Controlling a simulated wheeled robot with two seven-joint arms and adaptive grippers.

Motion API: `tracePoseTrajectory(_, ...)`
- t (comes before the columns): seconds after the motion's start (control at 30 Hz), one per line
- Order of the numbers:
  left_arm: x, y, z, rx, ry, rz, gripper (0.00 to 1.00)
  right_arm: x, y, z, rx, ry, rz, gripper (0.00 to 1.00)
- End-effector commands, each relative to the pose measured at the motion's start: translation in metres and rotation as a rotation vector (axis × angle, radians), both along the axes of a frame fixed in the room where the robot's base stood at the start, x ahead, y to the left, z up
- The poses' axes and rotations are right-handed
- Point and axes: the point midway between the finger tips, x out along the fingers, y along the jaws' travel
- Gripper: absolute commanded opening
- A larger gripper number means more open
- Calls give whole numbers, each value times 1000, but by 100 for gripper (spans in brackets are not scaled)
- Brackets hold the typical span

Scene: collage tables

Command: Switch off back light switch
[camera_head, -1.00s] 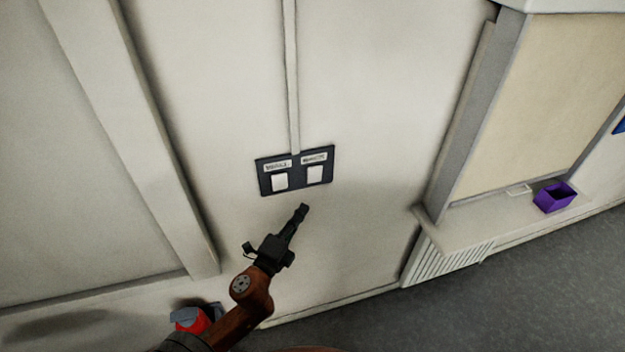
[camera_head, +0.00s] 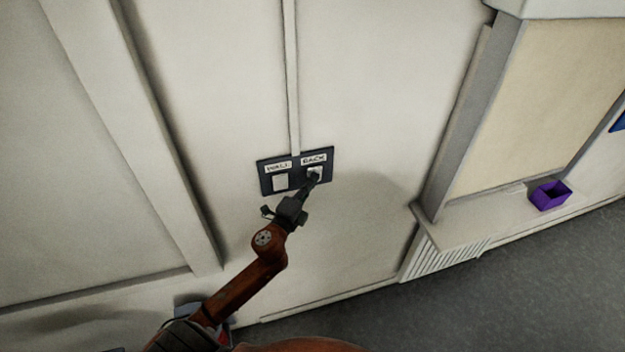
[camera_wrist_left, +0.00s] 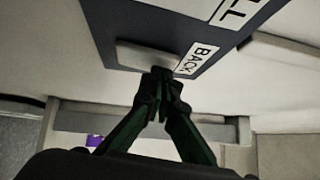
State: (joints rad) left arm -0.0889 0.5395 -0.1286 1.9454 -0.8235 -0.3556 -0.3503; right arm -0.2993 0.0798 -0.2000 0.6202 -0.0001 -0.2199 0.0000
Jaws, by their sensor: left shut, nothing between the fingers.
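A dark switch plate (camera_head: 297,186) is mounted on the white wall, with two white rocker switches. The left one (camera_head: 280,182) is labelled WALL. The right one, the back light switch (camera_head: 315,170), is labelled BACK. My left gripper (camera_head: 313,178) is shut and empty, with its fingertips in front of the lower part of the BACK switch, partly covering it. In the left wrist view the closed fingertips (camera_wrist_left: 161,75) are at the edge of the BACK switch (camera_wrist_left: 148,57); I cannot tell whether they press it. My right gripper is not in view.
A vertical conduit (camera_head: 293,90) runs down the wall to the plate. To the right is a recessed window with a ledge, and a purple box (camera_head: 550,195) sits on it. A vented panel (camera_head: 445,262) is below. The grey floor is clear.

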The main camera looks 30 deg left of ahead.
Motion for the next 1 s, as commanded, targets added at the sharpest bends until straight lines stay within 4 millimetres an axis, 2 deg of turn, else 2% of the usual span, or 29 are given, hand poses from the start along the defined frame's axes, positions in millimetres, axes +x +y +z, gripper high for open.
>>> tracePoseTrajectory(0.33, 5, 6, 4, -1, 0, 1, 0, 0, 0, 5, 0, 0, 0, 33)
tracePoseTrajectory(0.67, 2, -1, 4, -2, 0, -1, 0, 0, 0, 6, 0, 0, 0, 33)
tracePoseTrajectory(0.87, -11, -31, 10, -5, 0, -9, 0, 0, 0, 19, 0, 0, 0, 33)
tracePoseTrajectory(1.0, -44, -33, 8, 1, 1, -10, 0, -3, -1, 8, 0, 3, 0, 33)
